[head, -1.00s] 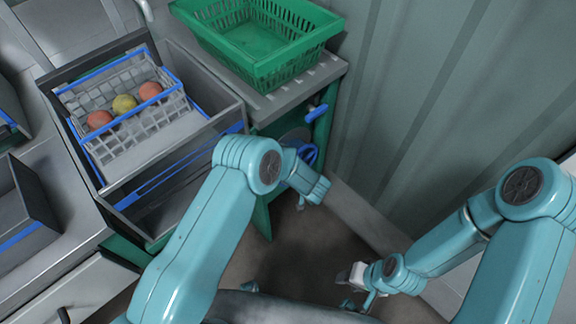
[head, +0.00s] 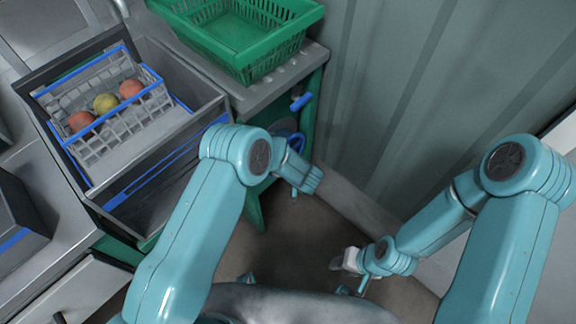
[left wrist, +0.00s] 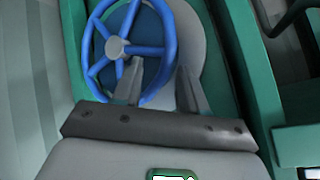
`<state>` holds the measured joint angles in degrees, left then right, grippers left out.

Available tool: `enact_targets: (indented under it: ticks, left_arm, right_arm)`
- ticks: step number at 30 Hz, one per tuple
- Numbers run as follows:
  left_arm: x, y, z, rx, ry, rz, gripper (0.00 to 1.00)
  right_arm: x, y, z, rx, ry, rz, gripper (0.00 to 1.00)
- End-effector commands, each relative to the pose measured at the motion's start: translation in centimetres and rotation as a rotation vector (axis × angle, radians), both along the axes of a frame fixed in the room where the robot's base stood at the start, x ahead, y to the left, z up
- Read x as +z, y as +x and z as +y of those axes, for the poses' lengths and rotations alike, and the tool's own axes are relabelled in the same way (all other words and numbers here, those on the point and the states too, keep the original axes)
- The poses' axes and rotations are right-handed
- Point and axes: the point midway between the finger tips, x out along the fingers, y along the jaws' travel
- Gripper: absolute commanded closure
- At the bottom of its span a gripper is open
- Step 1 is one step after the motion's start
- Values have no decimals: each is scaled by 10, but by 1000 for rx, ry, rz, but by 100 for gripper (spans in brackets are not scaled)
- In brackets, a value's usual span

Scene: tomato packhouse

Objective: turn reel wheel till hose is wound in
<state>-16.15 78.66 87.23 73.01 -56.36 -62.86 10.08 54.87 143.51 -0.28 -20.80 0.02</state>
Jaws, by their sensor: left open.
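The blue spoked reel wheel (left wrist: 128,47) fills the upper middle of the left wrist view, with a grey hub and a round disc behind it. In the head view only a blue part of the wheel (head: 292,141) shows behind my left forearm. My left gripper (left wrist: 160,70) is open, its left finger overlapping the inside of the wheel and its right finger outside the rim. The rim passes between them in the picture; I cannot tell whether they touch it. My right gripper (head: 346,262) is low over the floor, away from the wheel, its jaws unclear. I cannot make out the hose.
A wire basket (head: 105,147) with red and yellow tomatoes sits left. The corrugated wall (head: 420,90) is close on the right.

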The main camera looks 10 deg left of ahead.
Motion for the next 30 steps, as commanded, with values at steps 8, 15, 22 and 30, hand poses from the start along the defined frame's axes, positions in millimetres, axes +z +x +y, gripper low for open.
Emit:
enact_targets:
  ticks: [8,15,22,30]
  left_arm:
    - [54,-43,-35,-6,0,-3,58]
    - [87,-72,-58,-4,-1,-3,58]
    - [98,-83,-65,-1,0,-2,58]
    - [98,-84,-65,0,0,-2,58]
  right_arm:
    - [12,0,0,0,0,0,57]
    - [18,0,0,0,0,0,57]
    - [19,0,0,0,0,0,57]
    - [19,0,0,0,0,0,57]
